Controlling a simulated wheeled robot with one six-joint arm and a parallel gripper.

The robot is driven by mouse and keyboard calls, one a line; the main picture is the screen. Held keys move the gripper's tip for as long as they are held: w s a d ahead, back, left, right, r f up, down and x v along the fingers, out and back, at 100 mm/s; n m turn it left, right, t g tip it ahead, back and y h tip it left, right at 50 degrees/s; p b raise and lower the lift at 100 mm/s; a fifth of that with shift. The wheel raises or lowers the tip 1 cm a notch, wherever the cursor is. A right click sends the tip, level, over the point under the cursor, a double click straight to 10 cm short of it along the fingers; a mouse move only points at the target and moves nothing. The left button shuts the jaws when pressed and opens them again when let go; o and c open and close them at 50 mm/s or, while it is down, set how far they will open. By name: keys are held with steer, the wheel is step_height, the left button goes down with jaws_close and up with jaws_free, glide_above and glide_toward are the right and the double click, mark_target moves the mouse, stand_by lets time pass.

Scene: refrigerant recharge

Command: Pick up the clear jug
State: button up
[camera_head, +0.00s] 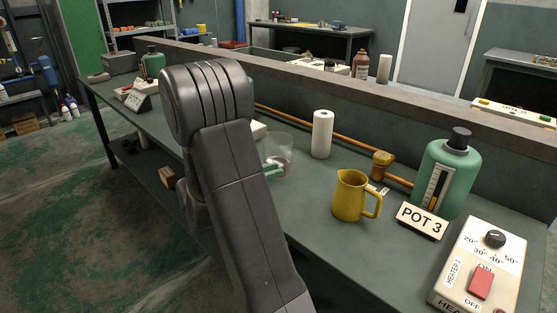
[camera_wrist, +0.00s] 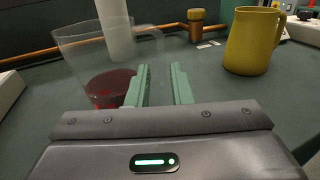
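The clear jug (camera_wrist: 84,55) stands upright on the bench at the left of the wrist view, with dark red liquid in its bottom. In the head view the clear jug (camera_head: 281,146) is partly hidden behind my arm. My gripper (camera_wrist: 162,72) has two green fingers with a gap between them. The left finger overlaps the jug's right side in the picture; I cannot tell whether it touches. My gripper (camera_head: 272,169) is at the jug's lower part in the head view, mostly hidden by my arm.
A yellow jug (camera_head: 350,196) stands right of the clear jug. A white paper roll (camera_head: 322,134) stands behind. A copper pipe (camera_head: 300,123) runs along the back. A green bottle (camera_head: 447,175), a POT 3 sign (camera_head: 421,220) and a heater box (camera_head: 480,268) are at the right.

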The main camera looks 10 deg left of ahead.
mark_target(289, 176)
steer(key=shift+r+b+x, duration=0.2)
steer(key=shift+b+x, duration=0.2)
steer(key=shift+x, duration=2.4)
steer(key=shift+s, duration=0.1)
jaws_close()
